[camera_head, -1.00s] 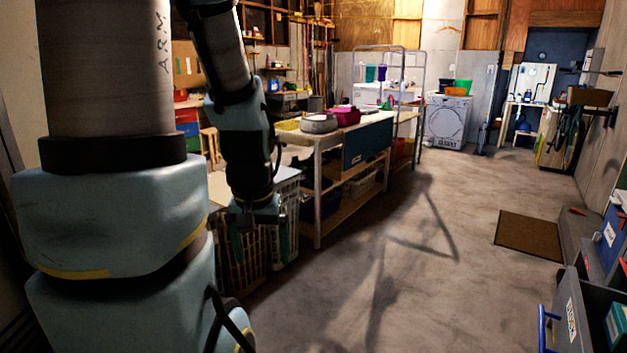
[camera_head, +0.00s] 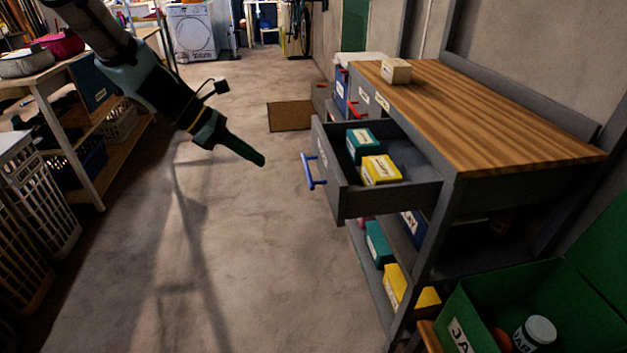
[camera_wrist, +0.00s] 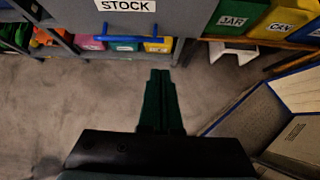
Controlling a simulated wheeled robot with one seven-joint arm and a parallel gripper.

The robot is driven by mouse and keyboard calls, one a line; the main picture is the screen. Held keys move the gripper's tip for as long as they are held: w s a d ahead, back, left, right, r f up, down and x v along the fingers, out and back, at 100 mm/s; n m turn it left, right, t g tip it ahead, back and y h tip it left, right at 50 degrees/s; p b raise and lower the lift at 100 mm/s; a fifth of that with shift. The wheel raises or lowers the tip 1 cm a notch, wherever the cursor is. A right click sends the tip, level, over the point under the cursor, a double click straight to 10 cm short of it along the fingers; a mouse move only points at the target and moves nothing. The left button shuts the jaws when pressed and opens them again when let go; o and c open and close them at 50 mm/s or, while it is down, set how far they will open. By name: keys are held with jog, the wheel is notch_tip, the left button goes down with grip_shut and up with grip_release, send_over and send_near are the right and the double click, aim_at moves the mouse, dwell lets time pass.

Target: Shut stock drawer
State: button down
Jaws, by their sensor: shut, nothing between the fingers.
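The stock drawer (camera_head: 330,180) is pulled out of the grey workbench on the right in the head view. A teal box (camera_head: 362,145) and a yellow box (camera_head: 381,170) sit inside it. Its blue handle (camera_head: 311,172) is on the front panel. In the wrist view the front (camera_wrist: 128,14) bears a "STOCK" label, with the blue handle (camera_wrist: 120,39) below it. My gripper (camera_head: 261,161) is shut and empty, left of the drawer and apart from the handle. In the wrist view its fingers (camera_wrist: 160,76) point toward the drawer front.
The workbench has a wooden top (camera_head: 490,110) with a small pale box (camera_head: 396,70). Its lower shelf holds several boxes. A green bin (camera_head: 520,305) stands at the front right. Laundry baskets (camera_head: 35,190) and a table are at left. The floor between is clear.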

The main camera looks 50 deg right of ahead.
aim_at(327, 181)
jog(key=shift+n, duration=0.3)
jog(key=x, duration=0.7)
jog(key=d+r+p+x, duration=0.1)
jog(key=x, duration=0.3)
jog(key=shift+s+d, duration=0.1)
jog(key=shift+s, duration=0.3)
jog(key=shift+s+d+r+p, duration=0.15)
jog(key=shift+s+d+p, duration=0.2)
jog(key=shift+s+d, duration=0.85)
jog(key=shift+d, duration=0.4)
jog(key=shift+s+d, duration=0.1)
